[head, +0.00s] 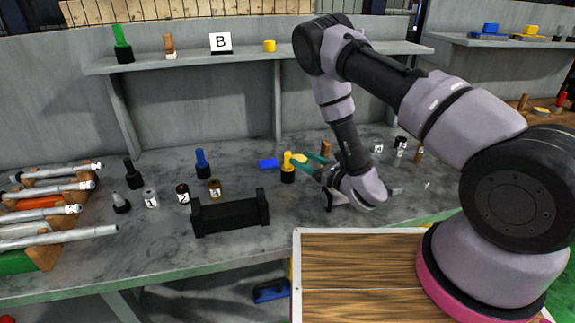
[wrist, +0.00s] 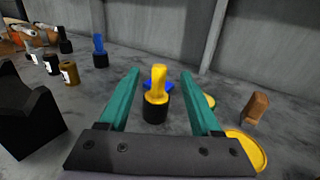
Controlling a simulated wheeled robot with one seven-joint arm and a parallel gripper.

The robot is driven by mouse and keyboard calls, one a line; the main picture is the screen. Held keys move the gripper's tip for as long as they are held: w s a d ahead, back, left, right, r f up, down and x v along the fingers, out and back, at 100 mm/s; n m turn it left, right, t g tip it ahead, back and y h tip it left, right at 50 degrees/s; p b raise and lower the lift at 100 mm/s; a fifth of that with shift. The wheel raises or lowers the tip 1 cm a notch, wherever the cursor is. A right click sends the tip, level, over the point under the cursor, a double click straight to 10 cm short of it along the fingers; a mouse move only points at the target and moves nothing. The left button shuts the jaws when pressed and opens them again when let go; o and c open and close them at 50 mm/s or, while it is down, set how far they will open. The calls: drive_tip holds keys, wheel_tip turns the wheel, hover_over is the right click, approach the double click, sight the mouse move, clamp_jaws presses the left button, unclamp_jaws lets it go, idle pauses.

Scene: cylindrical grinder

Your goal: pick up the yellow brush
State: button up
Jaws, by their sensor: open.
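The yellow brush (head: 288,168) stands upright on the grey workbench, with a yellow top and a black lower part. In the wrist view the brush (wrist: 157,92) shows in the middle, between and beyond my two green fingers. My gripper (head: 318,163) is open, at bench height just right of the brush in the head view. In the wrist view my gripper (wrist: 159,74) points at the brush, with a finger on either side of its line. I cannot tell whether the fingertips reach alongside it. Nothing is held.
A yellow round piece (wrist: 248,150) lies near the right finger, and a brown wooden piece (wrist: 256,107) stands farther right. A black holder (head: 230,213) and a blue brush (head: 202,163) stand to the left.

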sight(287, 153)
wheel_tip(287, 153, down, 2)
drive_tip(key=shift+f, duration=0.15)
drive_tip(key=shift+r+x, duration=0.15)
drive_tip(key=shift+x, duration=1.7)
drive_tip(key=shift+r+x, duration=0.1)
drive_tip(key=shift+x, duration=1.8)
drive_tip(key=shift+c, duration=0.3)
clamp_jaws()
